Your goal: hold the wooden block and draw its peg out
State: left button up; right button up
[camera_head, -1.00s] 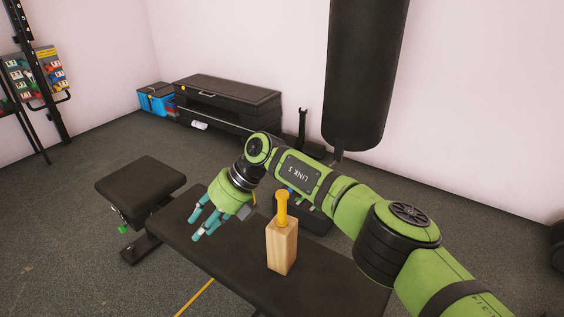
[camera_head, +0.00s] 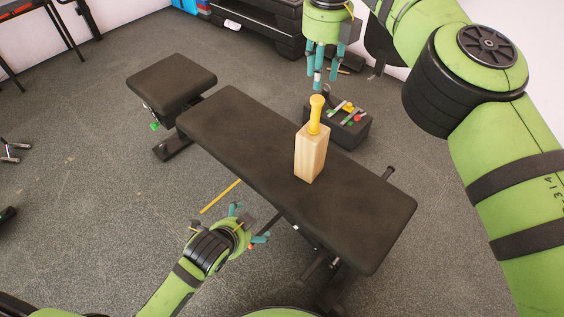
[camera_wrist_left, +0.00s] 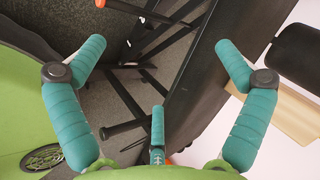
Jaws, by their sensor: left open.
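The wooden block (camera_head: 311,155) stands upright on the black bench, with the yellow peg (camera_head: 316,115) sticking up out of its top. My left gripper (camera_head: 250,224) is open and empty in front of the bench's near edge, lower left of the block. In the left wrist view its teal fingers (camera_wrist_left: 155,75) are spread wide, and part of the block (camera_wrist_left: 285,103) shows at the right; the peg cannot be made out there. My right gripper (camera_head: 322,70) hangs beyond the block, fingers down, apart and empty. Neither gripper touches the block or peg.
The bench top (camera_head: 240,135) is otherwise bare, with a separate seat pad (camera_head: 170,82) at its left end. A dark tray of small coloured things (camera_head: 340,120) sits on the floor behind the bench. The bench's dark edge and frame (camera_wrist_left: 190,80) fill the middle of the wrist view.

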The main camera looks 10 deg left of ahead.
pick_arm(q)
jog(key=w+d+r+m+t+h, duration=0.2)
jog(key=w+d+r+m+t, duration=0.15)
jog(key=w+r+m, duration=0.55)
jog(key=m+t+h, duration=0.1)
jog(key=m+h, duration=0.2)
jog(key=m, duration=1.6)
send_near(306, 151)
notch_tip(306, 151, down, 3)
jog(key=w, duration=0.2)
jog(key=x, duration=1.1)
jog(key=shift+w+a+f, duration=0.2)
jog(key=shift+w+f, duration=0.05)
jog(key=shift+w, duration=0.1)
